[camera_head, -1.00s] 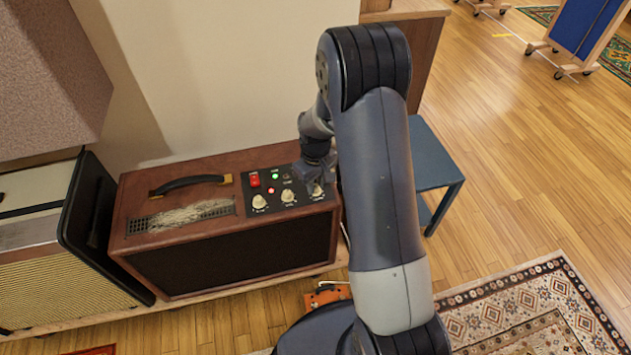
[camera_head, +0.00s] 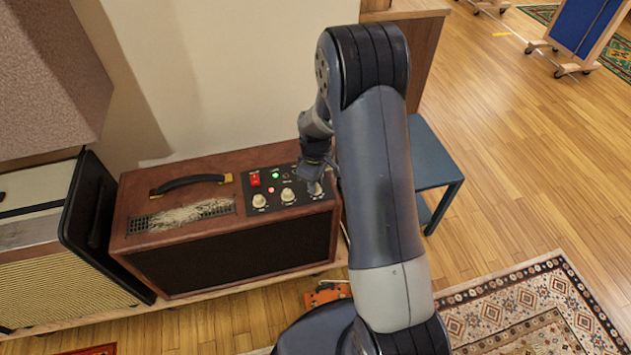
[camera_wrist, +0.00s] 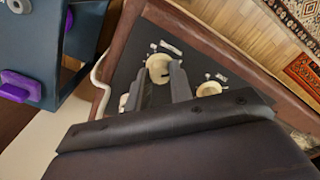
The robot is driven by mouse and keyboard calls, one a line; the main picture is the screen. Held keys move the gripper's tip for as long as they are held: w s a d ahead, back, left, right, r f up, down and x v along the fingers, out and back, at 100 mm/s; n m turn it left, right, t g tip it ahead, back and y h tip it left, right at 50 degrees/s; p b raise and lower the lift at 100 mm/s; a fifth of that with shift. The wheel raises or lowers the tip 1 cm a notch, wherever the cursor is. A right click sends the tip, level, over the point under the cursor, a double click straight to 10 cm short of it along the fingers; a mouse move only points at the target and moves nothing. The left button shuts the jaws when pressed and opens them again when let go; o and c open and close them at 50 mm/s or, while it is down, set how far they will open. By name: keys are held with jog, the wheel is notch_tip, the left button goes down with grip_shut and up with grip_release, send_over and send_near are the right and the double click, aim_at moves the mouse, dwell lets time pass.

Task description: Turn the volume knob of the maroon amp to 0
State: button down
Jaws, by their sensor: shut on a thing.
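The maroon amp (camera_head: 185,243) stands against the wall, with a black control panel on its top right. Three cream knobs sit in a row there: a left knob (camera_head: 259,201), a middle knob (camera_head: 288,195) and a right knob (camera_head: 317,188). Their labels are too small to read. My gripper (camera_head: 314,183) reaches down onto the right knob. In the wrist view my gripper (camera_wrist: 160,78) is shut on this right knob (camera_wrist: 158,64), one finger on either side, partly hiding it. A neighbouring knob (camera_wrist: 208,88) stands free beside the fingers.
A red switch (camera_head: 254,180) and a green light (camera_head: 275,175) lie left of my gripper on the panel. A black handle (camera_head: 190,183) crosses the amp's top. A cream amp (camera_head: 30,250) stands at left, a blue stool (camera_head: 432,160) at right.

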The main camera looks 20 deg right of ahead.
jog(key=c, duration=1.3)
grip_release()
jog(key=shift+o, duration=0.2)
notch_tip(320, 180, up, 11)
jog(key=p, duration=0.2)
jog(key=shift+f, duration=0.15)
notch_tip(320, 180, down, 11)
jog(key=shift+r+b, duration=0.1)
jog(key=shift+b, duration=0.9)
